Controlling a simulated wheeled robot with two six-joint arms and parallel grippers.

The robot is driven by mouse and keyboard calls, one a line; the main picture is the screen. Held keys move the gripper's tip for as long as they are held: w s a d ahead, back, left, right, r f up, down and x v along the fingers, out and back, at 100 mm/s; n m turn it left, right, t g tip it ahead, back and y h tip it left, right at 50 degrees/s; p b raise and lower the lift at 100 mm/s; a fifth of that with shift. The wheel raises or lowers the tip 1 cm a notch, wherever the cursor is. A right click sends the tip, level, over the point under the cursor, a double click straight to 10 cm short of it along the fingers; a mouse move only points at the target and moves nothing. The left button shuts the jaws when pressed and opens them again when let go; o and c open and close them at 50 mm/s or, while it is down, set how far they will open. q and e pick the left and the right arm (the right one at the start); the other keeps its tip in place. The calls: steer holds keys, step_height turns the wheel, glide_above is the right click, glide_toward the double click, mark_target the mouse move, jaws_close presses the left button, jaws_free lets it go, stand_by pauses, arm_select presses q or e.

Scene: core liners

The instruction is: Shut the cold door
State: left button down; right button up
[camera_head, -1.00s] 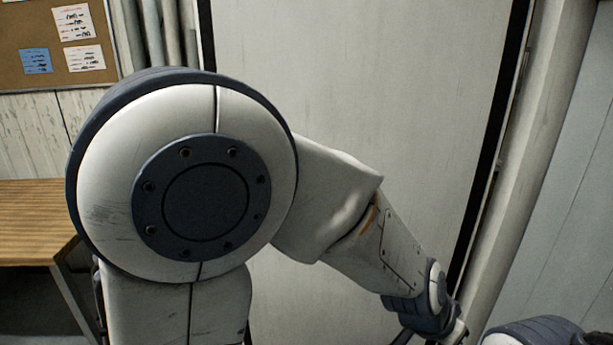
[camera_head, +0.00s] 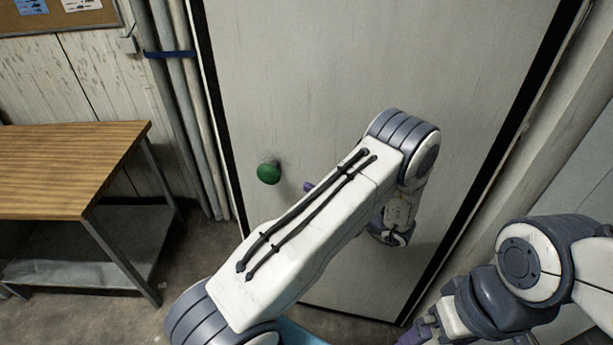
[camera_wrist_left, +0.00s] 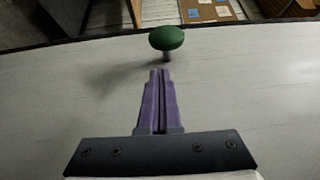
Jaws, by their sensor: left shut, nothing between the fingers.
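The cold door is a tall pale panel (camera_head: 290,80) with dark strips along both sides, filling the middle of the head view. I cannot tell whether it is fully shut. A round green knob (camera_head: 269,173) stands out near its left edge; it also shows in the left wrist view (camera_wrist_left: 166,39). My left gripper (camera_head: 308,186) has purple fingers, mostly hidden behind my forearm in the head view. In the left wrist view its fingers (camera_wrist_left: 159,73) are shut and empty, pointing toward the knob over the door face. My right gripper (camera_head: 415,334) is partly visible at the bottom edge.
A wooden-topped table (camera_head: 65,165) with a lower metal shelf stands left of the door. Vertical pipes (camera_head: 178,100) run between it and the door. A corkboard (camera_head: 92,18) hangs upper left. Bare floor (camera_head: 200,255) shows between table and door.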

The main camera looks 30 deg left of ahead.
mark_target(286, 178)
arm_select(q)
steer(key=shift+w+a+p, duration=0.2)
steer(key=shift+a+p, duration=0.9)
steer(key=shift+a, duration=3.3)
